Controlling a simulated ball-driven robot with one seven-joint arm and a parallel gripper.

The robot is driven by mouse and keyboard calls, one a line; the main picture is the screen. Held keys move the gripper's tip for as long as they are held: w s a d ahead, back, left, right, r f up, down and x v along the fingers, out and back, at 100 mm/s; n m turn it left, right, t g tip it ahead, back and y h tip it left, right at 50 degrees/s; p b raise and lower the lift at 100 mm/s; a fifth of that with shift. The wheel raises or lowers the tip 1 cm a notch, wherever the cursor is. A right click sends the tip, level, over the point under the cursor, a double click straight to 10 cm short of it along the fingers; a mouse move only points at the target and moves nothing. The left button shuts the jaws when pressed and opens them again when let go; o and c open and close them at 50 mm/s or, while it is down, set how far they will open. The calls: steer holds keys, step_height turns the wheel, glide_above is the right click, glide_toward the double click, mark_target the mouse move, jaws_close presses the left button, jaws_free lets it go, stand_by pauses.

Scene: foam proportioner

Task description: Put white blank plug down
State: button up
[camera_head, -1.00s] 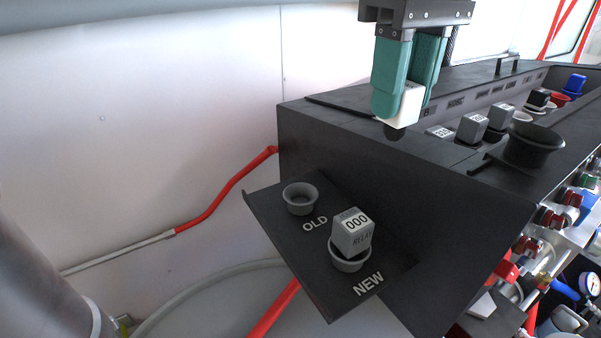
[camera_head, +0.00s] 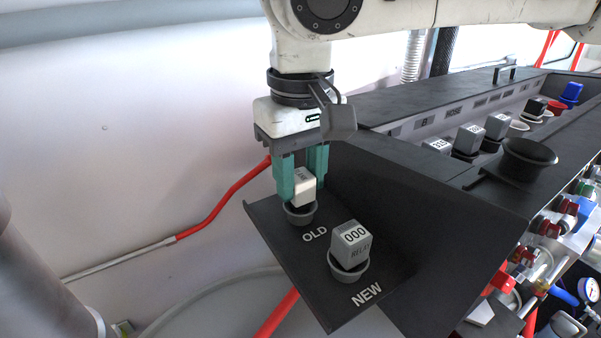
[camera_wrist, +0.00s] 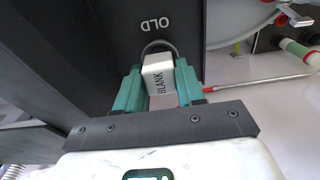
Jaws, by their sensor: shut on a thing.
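The white blank plug (camera_head: 304,187) is between the green fingers of my gripper (camera_head: 301,183), which is shut on it. Its lower end is at the mouth of the grey cup (camera_head: 301,217) by the OLD label; I cannot tell how deep it sits.
The black shelf (camera_head: 318,262) carries both cups and juts from the black console (camera_head: 440,195). Several plugs stand in the console's recess, near a black funnel-like cup (camera_head: 527,160). A red hose (camera_head: 225,198) runs behind the shelf at the left.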

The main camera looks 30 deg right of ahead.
mark_target(301, 176)
steer(key=shift+f, duration=0.2)
steer(key=shift+f, duration=0.25)
steer(key=o, duration=1.1)
steer(key=shift+r, duration=0.1)
steer(key=shift+c, duration=0.2)
step_height(301, 176, up, 13)
steer(key=shift+f, duration=0.2)
steer(key=shift+s+f, duration=0.1)
